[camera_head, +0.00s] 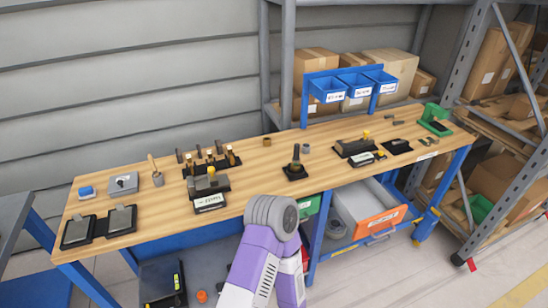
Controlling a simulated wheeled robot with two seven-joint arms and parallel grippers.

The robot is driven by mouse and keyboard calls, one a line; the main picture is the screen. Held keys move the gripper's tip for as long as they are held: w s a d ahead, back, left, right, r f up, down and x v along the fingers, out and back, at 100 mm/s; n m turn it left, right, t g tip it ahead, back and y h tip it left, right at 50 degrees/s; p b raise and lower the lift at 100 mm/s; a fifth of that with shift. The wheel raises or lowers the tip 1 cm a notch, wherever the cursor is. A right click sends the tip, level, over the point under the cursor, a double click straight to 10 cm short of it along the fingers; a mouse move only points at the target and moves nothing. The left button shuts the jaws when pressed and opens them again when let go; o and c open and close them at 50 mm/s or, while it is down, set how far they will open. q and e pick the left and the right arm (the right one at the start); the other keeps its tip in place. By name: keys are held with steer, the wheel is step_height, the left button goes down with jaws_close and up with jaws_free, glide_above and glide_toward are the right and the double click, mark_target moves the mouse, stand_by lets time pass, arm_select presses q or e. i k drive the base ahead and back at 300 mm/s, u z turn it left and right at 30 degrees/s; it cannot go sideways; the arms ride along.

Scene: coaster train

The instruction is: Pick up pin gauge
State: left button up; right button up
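A black rack (234,160) of small upright pin-like pieces with dark and pale tops stands toward the back of the wooden workbench (255,182), left of its middle. A dark upright post on a square black base (295,173) stands near the bench's middle. I cannot tell which of these pieces is the pin gauge; none carries a readable name. A purple and grey link of my arm rises at the bottom centre in front of the bench. Neither of my grippers shows.
Two dark trays with grey plates (79,230) lie at the bench's left end. A labelled grey block (209,184) sits before the rack. Blue bins (356,86) hang at the back. A green device (434,119) stands far right. An orange-fronted drawer (378,224) is open below.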

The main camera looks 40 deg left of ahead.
mark_target(296, 159)
steer(key=u, duration=1.8)
